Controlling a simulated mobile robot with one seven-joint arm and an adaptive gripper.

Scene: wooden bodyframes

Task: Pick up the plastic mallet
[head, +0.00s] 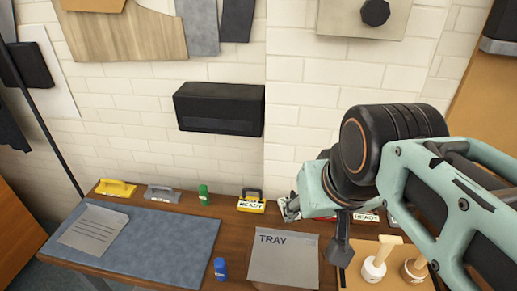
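A white-headed mallet (374,268), which looks like the plastic one, stands head down on a light wooden board at the lower right. Its pale wooden handle points up and leans right. A brown-headed mallet (412,270) stands just right of it, partly hidden by my arm. A dark mallet-like shape (340,250) shows at the board's left edge; I cannot tell whether it stands there or belongs to my wrist. My gripper (291,208) seems to be the grey end left of my teal wrist, up and left of the white mallet. Its opening is unclear.
A grey tray sheet (281,265) lies left of the board (358,281). A blue bottle (220,268), a blue-grey mat (165,240) with paper (94,228), and a green bottle (203,195) are farther left.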

